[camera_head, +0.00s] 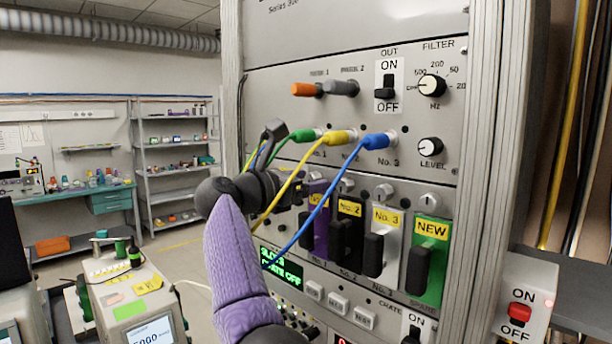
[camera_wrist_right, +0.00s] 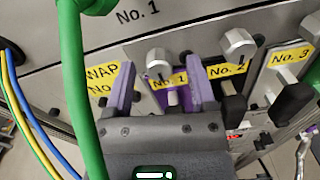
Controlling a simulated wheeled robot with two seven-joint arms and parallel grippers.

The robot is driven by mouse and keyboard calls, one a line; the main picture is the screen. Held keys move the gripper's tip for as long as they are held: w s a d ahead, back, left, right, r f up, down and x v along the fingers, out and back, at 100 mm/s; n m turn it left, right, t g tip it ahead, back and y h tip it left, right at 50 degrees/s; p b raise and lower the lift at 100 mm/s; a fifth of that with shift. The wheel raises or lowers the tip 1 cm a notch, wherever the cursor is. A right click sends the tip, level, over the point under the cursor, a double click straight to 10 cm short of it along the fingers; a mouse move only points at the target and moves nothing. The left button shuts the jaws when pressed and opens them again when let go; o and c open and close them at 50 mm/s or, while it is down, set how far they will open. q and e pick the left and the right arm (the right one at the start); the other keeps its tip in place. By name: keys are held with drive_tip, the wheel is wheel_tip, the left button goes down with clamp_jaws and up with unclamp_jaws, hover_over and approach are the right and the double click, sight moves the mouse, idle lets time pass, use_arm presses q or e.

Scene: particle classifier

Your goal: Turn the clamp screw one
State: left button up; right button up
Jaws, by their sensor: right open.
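Clamp screw one (camera_wrist_right: 159,62) is a silver hex knob above the yellow No. 1 label on the purple module (camera_wrist_right: 171,97) in the wrist view. In the head view my right gripper (camera_head: 282,188) is at the left of the module row, beside the purple module (camera_head: 318,222). Its fingers are mostly hidden there. My left gripper is not in view.
Green, yellow and blue cables (camera_head: 373,142) hang in front of the rack near my wrist. The green cable (camera_wrist_right: 75,80) crosses the wrist view at left. Clamp screw two (camera_wrist_right: 238,43) stands close to the right finger. A green NEW module (camera_head: 432,235) is farther right.

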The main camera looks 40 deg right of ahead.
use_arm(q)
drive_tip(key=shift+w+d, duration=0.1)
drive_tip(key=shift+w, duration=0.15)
use_arm(e)
drive_tip(key=shift+d, duration=0.1)
clamp_jaws()
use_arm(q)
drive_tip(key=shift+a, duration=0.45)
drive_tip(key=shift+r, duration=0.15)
